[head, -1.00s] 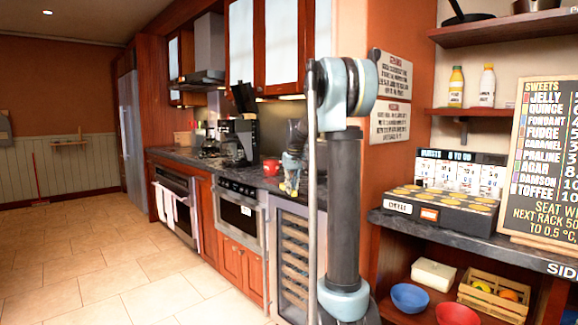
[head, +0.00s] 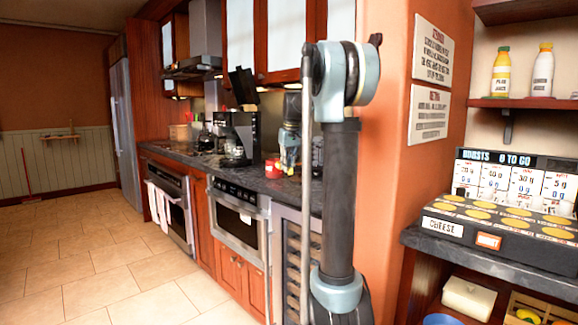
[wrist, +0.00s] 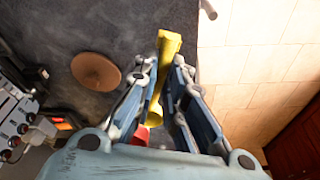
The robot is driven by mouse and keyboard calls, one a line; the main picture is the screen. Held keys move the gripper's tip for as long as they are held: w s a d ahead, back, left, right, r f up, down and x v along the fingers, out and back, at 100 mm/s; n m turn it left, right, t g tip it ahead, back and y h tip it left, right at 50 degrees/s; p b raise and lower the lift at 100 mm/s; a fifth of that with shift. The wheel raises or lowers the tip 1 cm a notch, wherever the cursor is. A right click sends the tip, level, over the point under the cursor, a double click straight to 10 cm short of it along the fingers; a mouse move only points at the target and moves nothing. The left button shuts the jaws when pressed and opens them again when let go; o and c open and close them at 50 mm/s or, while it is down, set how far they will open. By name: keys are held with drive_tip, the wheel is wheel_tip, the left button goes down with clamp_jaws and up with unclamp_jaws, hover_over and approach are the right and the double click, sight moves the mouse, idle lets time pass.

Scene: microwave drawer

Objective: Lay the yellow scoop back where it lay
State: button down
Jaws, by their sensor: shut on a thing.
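The yellow scoop (wrist: 168,42) is between the fingers of my gripper (wrist: 166,64) in the wrist view, its long body running back toward the palm. My gripper is shut on it. In the head view my gripper (head: 288,164) is over the dark counter (head: 262,183), with a bit of the yellow scoop (head: 283,157) showing beside it. In the wrist view the scoop's far end is close to the counter's edge. I cannot tell whether it touches the counter.
A red cup (head: 272,168) stands beside my gripper, left of it. A black coffee maker (head: 238,138) stands further left. The wrist view shows a round brown disc (wrist: 96,71) on the counter. Tiled floor (wrist: 250,60) lies beyond the counter's edge.

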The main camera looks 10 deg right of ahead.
drive_tip(key=shift+d, duration=0.3)
drive_tip(key=shift+f, duration=3.25)
drive_tip(key=c, duration=1.6)
unclamp_jaws()
